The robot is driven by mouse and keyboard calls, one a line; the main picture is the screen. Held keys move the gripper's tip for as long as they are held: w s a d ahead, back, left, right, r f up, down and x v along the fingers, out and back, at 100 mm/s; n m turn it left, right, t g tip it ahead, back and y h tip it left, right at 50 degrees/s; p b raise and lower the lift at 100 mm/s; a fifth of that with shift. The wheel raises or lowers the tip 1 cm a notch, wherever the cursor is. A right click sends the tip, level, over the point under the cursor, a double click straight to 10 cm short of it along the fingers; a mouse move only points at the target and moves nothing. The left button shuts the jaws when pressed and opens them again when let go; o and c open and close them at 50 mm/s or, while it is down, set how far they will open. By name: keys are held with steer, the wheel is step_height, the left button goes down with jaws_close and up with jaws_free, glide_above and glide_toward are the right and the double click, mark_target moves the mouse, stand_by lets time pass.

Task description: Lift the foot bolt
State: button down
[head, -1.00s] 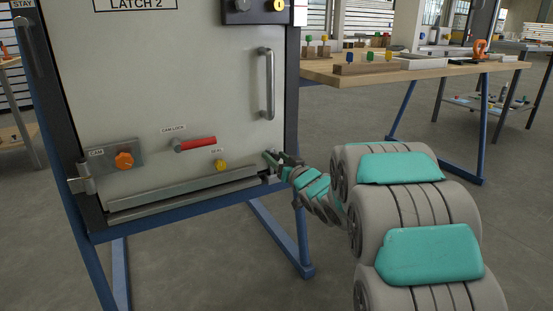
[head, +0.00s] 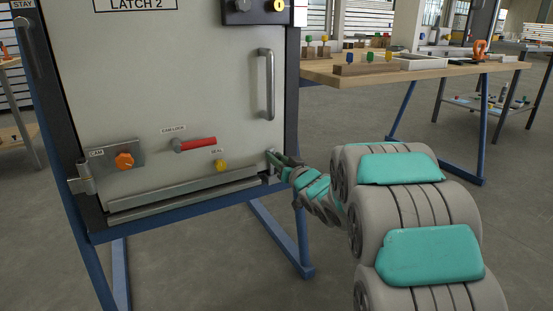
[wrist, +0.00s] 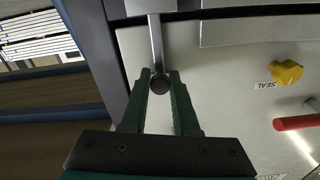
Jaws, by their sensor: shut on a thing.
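The foot bolt (wrist: 156,42) is a grey metal rod with a dark round knob at its end, at the lower right corner of the door in the head view. My gripper (wrist: 160,78) has its dark green fingers shut on the knob, one on each side, in the wrist view. In the head view my gripper (head: 272,157) reaches the bolt from the right, and the bolt is mostly hidden there by the fingers.
The pale door (head: 180,80) carries a red cam lock handle (head: 195,144), a yellow seal knob (head: 221,165), an orange cam knob (head: 124,160) and a vertical grab handle (head: 267,85). A metal ledge (head: 185,192) runs along its bottom. A wooden workbench (head: 430,72) stands behind right.

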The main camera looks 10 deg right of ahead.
stand_by(0.7)
step_height(320, 180, up, 3)
steer(key=p, duration=0.3)
steer(key=shift+r, duration=0.15)
steer(key=c, duration=0.7)
jaws_free()
steer(key=shift+o, duration=0.2)
steer(key=shift+s, duration=0.1)
steer(key=v, duration=0.7)
steer(key=shift+s, duration=0.25)
steer(key=shift+d+p, duration=0.1)
steer(key=shift+p, duration=0.2)
